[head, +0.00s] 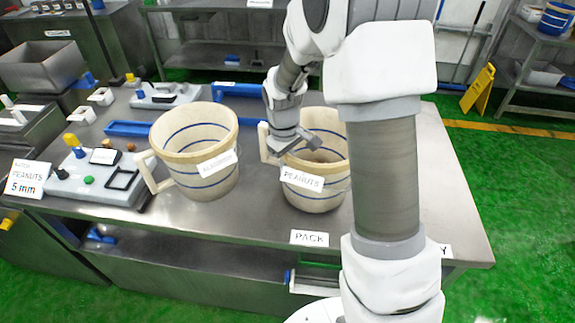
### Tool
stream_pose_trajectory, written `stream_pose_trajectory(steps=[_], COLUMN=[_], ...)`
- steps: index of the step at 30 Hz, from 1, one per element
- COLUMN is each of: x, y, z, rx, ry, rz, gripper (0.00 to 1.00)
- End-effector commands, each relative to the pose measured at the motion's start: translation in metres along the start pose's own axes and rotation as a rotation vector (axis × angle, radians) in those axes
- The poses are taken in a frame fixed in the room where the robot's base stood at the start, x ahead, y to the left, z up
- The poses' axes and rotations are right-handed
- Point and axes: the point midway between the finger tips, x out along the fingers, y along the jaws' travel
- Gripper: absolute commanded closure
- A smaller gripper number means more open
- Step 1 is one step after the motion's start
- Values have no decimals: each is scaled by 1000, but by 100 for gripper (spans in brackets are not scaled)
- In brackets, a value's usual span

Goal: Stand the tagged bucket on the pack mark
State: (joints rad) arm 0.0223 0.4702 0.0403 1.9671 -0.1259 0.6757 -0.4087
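Two cream buckets with blue bands stand upright on the steel table. The right bucket (314,200) has a white label reading PEANUTS and a handle on its left side. The left bucket (190,150) has a label that I read only in part, perhaps ALMONDS, and a handle at its lower left. My gripper (306,144) is at the left rim of the PEANUTS bucket, near its handle. My wrist hides part of that handle, and I cannot tell whether the fingers hold anything. The PACK mark (309,238) is a white label at the table's front edge, just in front of the PEANUTS bucket.
The steel table (430,190) is clear at the right. A second label (446,251), partly hidden by my arm, sits at the front right. A control panel (95,180) and a sign reading PEANUTS 5 mm (25,179) are at the left. Blue trays lie behind the buckets.

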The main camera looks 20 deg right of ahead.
Motion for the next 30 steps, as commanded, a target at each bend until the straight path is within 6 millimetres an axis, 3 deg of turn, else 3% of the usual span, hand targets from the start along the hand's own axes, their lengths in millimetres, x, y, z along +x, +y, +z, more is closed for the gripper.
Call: stream_pose_trajectory(steps=[28, 30], x=[12, 11], y=[0, 0], z=[-1, -1], rx=[0, 0], ry=[4, 4], rz=[3, 3], gripper=[100, 84])
